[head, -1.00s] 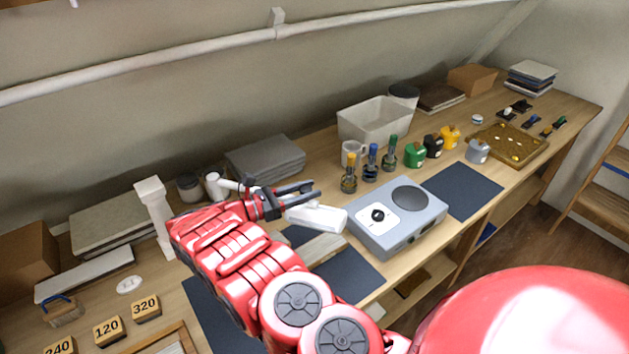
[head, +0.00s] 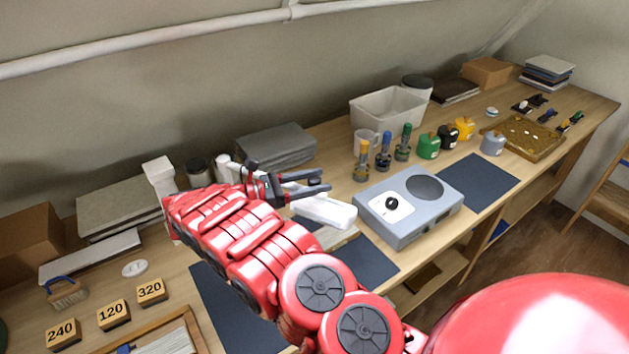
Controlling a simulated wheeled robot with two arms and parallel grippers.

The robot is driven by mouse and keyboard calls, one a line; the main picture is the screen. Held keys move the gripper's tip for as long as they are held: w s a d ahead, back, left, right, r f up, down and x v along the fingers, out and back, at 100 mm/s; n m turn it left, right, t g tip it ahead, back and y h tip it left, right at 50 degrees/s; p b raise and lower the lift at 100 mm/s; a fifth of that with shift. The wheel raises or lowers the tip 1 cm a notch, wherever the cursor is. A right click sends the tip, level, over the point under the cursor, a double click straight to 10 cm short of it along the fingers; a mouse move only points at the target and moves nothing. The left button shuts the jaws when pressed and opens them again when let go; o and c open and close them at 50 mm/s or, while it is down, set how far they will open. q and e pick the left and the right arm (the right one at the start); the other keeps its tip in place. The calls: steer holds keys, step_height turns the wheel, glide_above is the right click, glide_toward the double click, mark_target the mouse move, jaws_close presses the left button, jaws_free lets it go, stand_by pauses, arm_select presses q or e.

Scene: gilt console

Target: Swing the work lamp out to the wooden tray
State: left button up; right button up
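The work lamp has a white post (head: 160,178) standing at the back left of the bench. Its white lamp head (head: 325,210) is out over the bench, left of the grey box with the dial. My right gripper (head: 324,181) is just above and behind the lamp head. Its two dark fingers look apart, with nothing seen between them; the wrist hides part of the lamp's arm. A wooden tray (head: 183,320) with pale contents is cut off at the bottom left edge. Another shallow brown tray (head: 552,152) holds gold bits at the far right. My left gripper is not in view.
The grey box with the dial (head: 425,222) stands right of the lamp head. Numbered blocks (head: 113,314) lie front left. Dark mats (head: 478,180) leave flat clear areas.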

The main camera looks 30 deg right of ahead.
steer(key=shift+o, duration=0.5)
steer(key=shift+r, duration=0.1)
